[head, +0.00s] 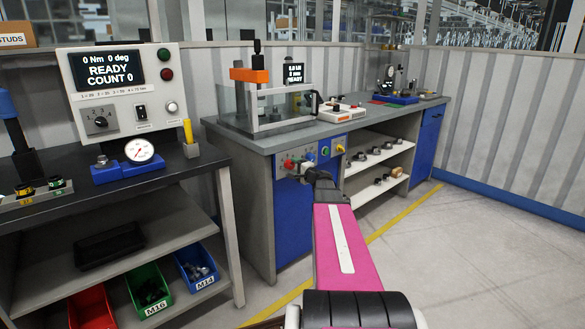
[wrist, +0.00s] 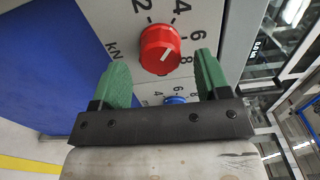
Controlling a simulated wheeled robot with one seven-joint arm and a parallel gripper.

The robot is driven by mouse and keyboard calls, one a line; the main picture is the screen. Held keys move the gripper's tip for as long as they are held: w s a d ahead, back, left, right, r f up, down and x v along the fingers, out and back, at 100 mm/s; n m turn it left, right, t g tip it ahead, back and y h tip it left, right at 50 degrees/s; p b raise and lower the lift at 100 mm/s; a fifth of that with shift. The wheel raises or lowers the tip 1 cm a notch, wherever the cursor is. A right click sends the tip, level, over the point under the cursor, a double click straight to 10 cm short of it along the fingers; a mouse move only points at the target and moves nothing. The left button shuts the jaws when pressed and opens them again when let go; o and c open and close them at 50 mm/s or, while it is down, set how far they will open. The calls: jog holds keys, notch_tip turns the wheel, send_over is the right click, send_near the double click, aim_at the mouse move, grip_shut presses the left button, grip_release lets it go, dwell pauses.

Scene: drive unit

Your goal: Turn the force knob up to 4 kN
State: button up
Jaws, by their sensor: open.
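The force knob (wrist: 158,47) is red with a white line that slants from lower left to upper right. Its panel (wrist: 100,12) carries the marks 2, 4, 6, 8 and kN. Which end of the line is the pointer is hard to tell. My gripper (wrist: 160,62) is open, its green fingers on either side of the knob with a visible gap at each side. In the head view, a red knob (head: 289,164) shows on the bench-front panel, and my gripper (head: 320,176) is just right of it, partly hidden by my arm. The press display (head: 294,74) ends in READY; its top figure is too small to read surely.
A blue knob (wrist: 175,99) sits below the force knob in the wrist view, between the fingers. A green button (head: 325,151) and a yellow one (head: 340,148) are to the right on the panel. The press (head: 252,97) stands above. Open floor lies to the right.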

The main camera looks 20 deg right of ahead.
jog(key=v, duration=0.8)
jog(key=shift+s, duration=0.15)
jog(key=s+a+f+n+g+y, duration=0.1)
jog(key=s+a+f+n+g, duration=0.35)
jog(key=a, duration=0.55)
jog(key=s+a+f+n+g+y, duration=0.1)
jog(key=s+a+f+n+g, duration=0.2)
jog(key=a+f+g, duration=0.5)
jog(key=s+a+f+n+g+h, duration=0.2)
jog(key=s+a+f+n+h, duration=0.1)
jog(key=s, duration=0.5)
jog(key=s+a+f+n+g+h, duration=0.2)
jog(key=s+a+f+n+h, duration=0.1)
jog(key=s, duration=0.5)
jog(key=a+f+h, duration=0.1)
jog(key=a+h, duration=0.1)
jog(key=a, duration=0.1)
jog(key=shift+s+n, duration=0.35)
jog(key=shift+s, duration=0.05)
jog(key=shift+g, duration=0.25)
